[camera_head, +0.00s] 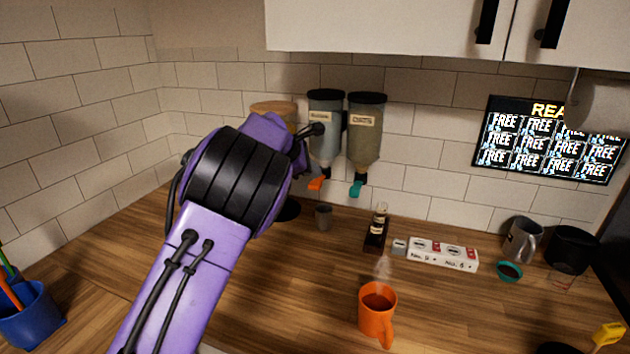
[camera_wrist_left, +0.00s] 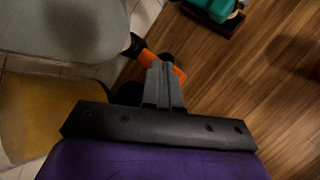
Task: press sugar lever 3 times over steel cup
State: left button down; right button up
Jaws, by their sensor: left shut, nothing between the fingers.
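The dispenser with the orange lever (camera_head: 317,184) hangs on the back wall; its label is too small to read surely. A small grey metal cup (camera_head: 323,217) stands on the counter below this lever. My left arm crosses the head view from the lower left, and its wrist hides the fingers there. In the left wrist view my left gripper (camera_wrist_left: 164,70) is shut and empty. Its fingertips overlap the orange lever, which also shows there (camera_wrist_left: 152,57); I cannot tell whether they touch. The cup is not clearly seen in that view. My right gripper is out of view.
A second dispenser with a teal lever (camera_head: 356,188) hangs to the right. My arm partly hides a wooden-lidded container (camera_head: 275,107).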

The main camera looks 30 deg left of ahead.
aim_at(313, 185)
pick_arm(q)
notch_tip(313, 185, up, 5)
jog(key=p, duration=0.4)
jog(key=shift+f, duration=0.1)
dwell(0.4)
dwell(0.5)
